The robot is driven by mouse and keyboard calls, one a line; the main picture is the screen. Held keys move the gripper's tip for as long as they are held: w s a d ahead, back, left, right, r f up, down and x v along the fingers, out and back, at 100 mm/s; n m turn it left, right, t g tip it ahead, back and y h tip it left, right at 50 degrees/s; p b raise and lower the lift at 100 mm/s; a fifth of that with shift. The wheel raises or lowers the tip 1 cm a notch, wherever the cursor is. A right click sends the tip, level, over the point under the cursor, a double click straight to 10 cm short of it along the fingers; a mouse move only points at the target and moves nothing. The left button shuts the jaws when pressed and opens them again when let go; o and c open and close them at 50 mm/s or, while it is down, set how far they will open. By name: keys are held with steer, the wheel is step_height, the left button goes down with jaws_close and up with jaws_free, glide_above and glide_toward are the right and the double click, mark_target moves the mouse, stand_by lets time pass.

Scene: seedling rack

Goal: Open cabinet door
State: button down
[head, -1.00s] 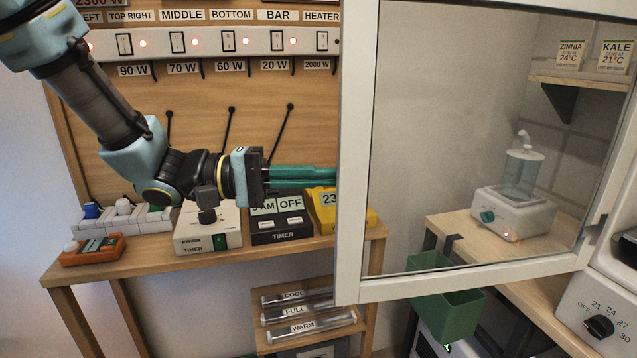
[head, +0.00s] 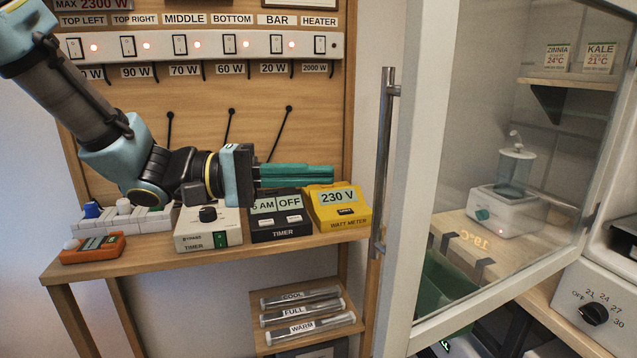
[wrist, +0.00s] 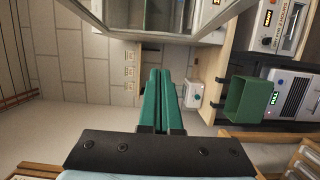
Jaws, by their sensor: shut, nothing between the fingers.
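The cabinet door (head: 420,170) is a white-framed glass panel standing ajar on the right of the head view. It is angled out toward the camera, with its hinged side to the right. Its long metal bar handle (head: 383,165) is upright on the outer face, at the door's left edge. My gripper (head: 333,174) is left of the handle, with its green fingers together and empty. A gap shows between fingertips and handle in the picture. In the wrist view, the shut fingers (wrist: 160,72) point toward a white-framed glass panel (wrist: 150,32); I cannot tell whether they touch it.
Below my gripper, a wooden shelf holds a yellow watt meter (head: 340,208), a black timer (head: 281,215) and a white timer (head: 208,229). A switch strip (head: 205,45) is on the board behind. A green bin (wrist: 250,100) hangs off a worktop. A heater dial (head: 594,313) is at lower right.

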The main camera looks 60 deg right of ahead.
steer(key=s+a+b+v, duration=0.1)
steer(key=a+b+v, duration=0.1)
steer(key=v, duration=0.8)
steer(key=shift+b, duration=0.55)
steer(key=shift+s+f, duration=0.1)
steer(key=shift+s, duration=0.05)
steer(key=w+a+f+n+t+y, duration=0.2)
steer(key=w+a+f+n+t, duration=0.15)
steer(key=a+f, duration=0.4)
steer(key=w+a+f+n+t+y, duration=0.2)
steer(key=w+a+f+t+y, duration=0.15)
steer(key=w+a+f, duration=0.35)
steer(key=w+a+f+n+t+y, duration=0.1)
steer(key=w+a+f+t, duration=0.1)
steer(key=a, duration=0.5)
steer(key=w+a+f+n+t+y, duration=0.1)
steer(key=w+a+t, duration=0.3)
steer(key=a, duration=0.4)
steer(key=w+a+f+n+t+y, duration=0.2)
steer(key=w+a+f+t+y, duration=0.1)
steer(key=a, duration=0.4)
steer(key=shift+w+a+f, duration=0.25)
steer(key=shift+w+f, duration=0.05)
steer(key=shift+f, duration=0.35)
